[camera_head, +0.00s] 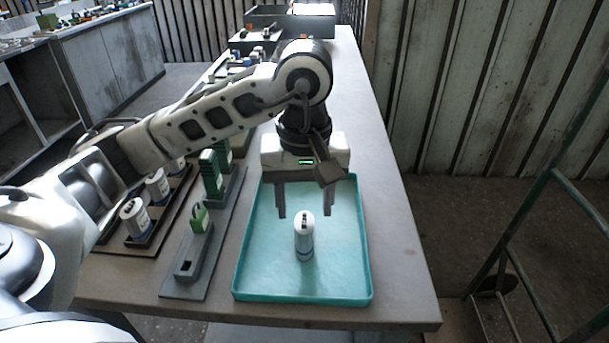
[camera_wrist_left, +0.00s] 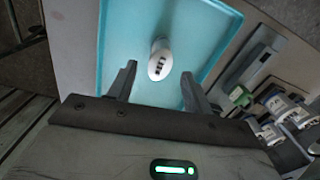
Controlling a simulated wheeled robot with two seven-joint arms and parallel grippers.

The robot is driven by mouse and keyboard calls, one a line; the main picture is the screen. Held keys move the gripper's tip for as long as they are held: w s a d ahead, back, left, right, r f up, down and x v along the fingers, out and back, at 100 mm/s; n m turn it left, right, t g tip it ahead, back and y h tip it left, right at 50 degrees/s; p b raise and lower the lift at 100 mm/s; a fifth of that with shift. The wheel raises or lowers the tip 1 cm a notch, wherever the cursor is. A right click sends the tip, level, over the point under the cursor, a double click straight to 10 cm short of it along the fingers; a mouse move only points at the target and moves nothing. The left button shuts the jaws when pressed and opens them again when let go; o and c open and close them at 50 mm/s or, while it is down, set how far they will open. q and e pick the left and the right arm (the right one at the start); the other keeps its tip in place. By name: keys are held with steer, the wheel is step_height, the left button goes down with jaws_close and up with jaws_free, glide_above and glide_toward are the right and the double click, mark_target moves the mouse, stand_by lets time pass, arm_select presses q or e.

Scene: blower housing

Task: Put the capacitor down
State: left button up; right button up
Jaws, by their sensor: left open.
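The capacitor (camera_head: 304,240) is a white cylinder with a blue band and dark terminals on top. It stands upright in the teal tray (camera_head: 252,284), a little front of the tray's middle. It also shows in the left wrist view (camera_wrist_left: 160,62), seen from above. My left gripper (camera_head: 305,214) is open, its two fingers apart at either side of the capacitor's top. In the left wrist view its fingers (camera_wrist_left: 158,82) show a gap on both sides of the capacitor and do not touch it. My right gripper is not in view.
Left of the tray, a grey fixture (camera_head: 186,270) holds green parts (camera_head: 199,219). A dark rack (camera_head: 146,240) with several white capacitors (camera_head: 135,217) stands further left. Boxes (camera_head: 262,35) stand at the table's far end. The tray floor around the capacitor is clear.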

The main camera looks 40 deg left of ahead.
mark_target(305, 222)
arm_select(q)
steer(key=shift+r+p, duration=0.45)
steer(key=shift+r, duration=2.35)
